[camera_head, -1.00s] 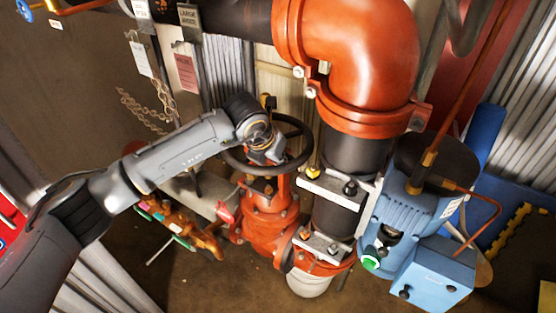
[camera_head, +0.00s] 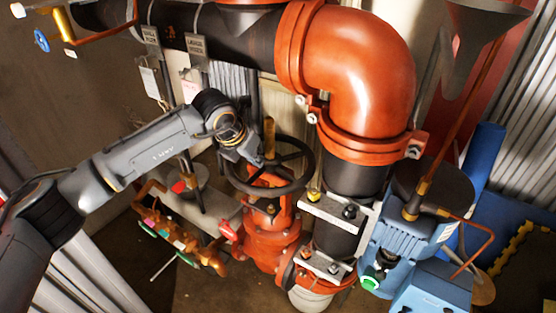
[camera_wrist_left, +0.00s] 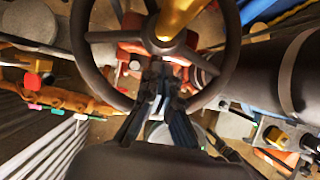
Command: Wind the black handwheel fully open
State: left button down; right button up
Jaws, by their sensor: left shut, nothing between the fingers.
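The black handwheel (camera_head: 303,184) sits on top of the red valve (camera_head: 268,240), with a brass stem (camera_head: 269,138) rising through its middle. My left gripper (camera_head: 256,160) is at the wheel's upper left side, pointing down at it. It is shut and empty. In the left wrist view the handwheel (camera_wrist_left: 232,52) spreads around the brass stem (camera_wrist_left: 178,18), and my left gripper's fingertips (camera_wrist_left: 160,88) lie over the opening between hub and near rim. Whether they touch the wheel I cannot tell. My right gripper is out of view.
A large red pipe elbow (camera_head: 365,75) and a black vertical pipe (camera_head: 352,176) stand right of the valve. A blue motor unit (camera_head: 408,230) is farther right. Orange fittings with coloured parts (camera_head: 180,232) lie at the lower left. Tags hang from the upper black pipe (camera_head: 235,30).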

pick_arm(q)
jog(key=w+a+f+b, duration=0.2)
jog(key=a+f, duration=0.2)
jog(key=f, duration=0.1)
pick_arm(e)
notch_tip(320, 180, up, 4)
jog(key=p, duration=0.5)
pick_arm(q)
jog(key=s+d+b, duration=0.4)
jog(key=d+b, duration=0.2)
jog(key=d, duration=0.5)
jog(key=shift+s, duration=0.35)
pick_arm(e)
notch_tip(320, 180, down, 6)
pick_arm(q)
jog(key=shift+a+r, duration=0.1)
jog(key=shift+r, duration=0.05)
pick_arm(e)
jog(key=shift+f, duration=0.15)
